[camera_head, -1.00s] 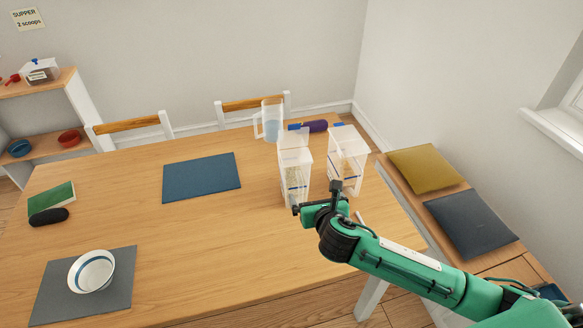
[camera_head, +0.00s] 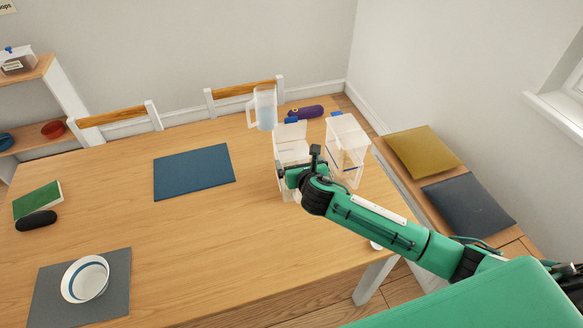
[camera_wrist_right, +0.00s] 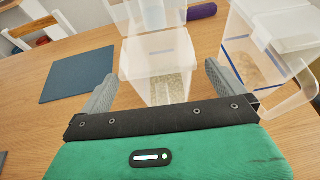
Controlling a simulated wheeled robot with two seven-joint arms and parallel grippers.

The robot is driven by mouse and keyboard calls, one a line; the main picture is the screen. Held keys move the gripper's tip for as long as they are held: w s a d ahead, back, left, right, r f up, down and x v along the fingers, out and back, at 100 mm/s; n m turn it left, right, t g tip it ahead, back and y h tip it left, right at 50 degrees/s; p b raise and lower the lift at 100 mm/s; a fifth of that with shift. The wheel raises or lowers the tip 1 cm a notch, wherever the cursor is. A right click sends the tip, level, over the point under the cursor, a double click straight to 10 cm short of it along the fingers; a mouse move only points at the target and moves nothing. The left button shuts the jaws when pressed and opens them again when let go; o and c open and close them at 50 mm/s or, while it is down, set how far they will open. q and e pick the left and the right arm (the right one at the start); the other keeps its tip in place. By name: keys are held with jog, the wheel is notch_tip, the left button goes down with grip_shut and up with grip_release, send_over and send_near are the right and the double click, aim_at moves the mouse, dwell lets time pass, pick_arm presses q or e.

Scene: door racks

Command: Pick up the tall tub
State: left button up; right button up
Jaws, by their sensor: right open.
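Two clear tubs with whitish lids stand side by side near the table's far right corner. The left tub (camera_head: 291,144) looks narrower and holds pale grains, seen in the right wrist view (camera_wrist_right: 168,88); the right tub (camera_head: 347,142) has a blue line and tan contents, also in that view (camera_wrist_right: 252,62). I cannot tell surely which is the tall one. My right gripper (camera_head: 299,164) is open in front of the left tub and hides part of it. In the wrist view its fingers lie either side of that tub's near end; contact is unclear. My left gripper is out of view.
A clear jug (camera_head: 264,108) stands behind the tubs, with a purple roll (camera_head: 306,112) nearby. A blue mat (camera_head: 194,172), a bowl (camera_head: 85,279) on a grey mat, and a green book (camera_head: 38,200) lie left. The table's middle is clear. A cushioned bench (camera_head: 468,207) stands right.

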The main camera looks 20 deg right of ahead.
aim_at(296, 160)
jog(key=shift+w, duration=0.2)
jog(key=shift+w+f, duration=0.15)
jog(key=shift+w, duration=0.1)
jog(key=p+x, duration=0.1)
jog(key=x, duration=0.2)
jog(key=shift+a+f, duration=0.15)
jog(key=shift+a, duration=0.05)
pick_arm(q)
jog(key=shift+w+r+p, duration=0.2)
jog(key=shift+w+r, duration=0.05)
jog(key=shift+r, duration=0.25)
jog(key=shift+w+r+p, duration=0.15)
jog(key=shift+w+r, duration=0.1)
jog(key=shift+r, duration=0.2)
pick_arm(e)
jog(key=shift+w+f, duration=0.4)
jog(key=shift+w, duration=0.2)
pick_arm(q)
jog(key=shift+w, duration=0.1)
pick_arm(e)
jog(key=shift+r, duration=0.1)
jog(key=c, duration=1.5)
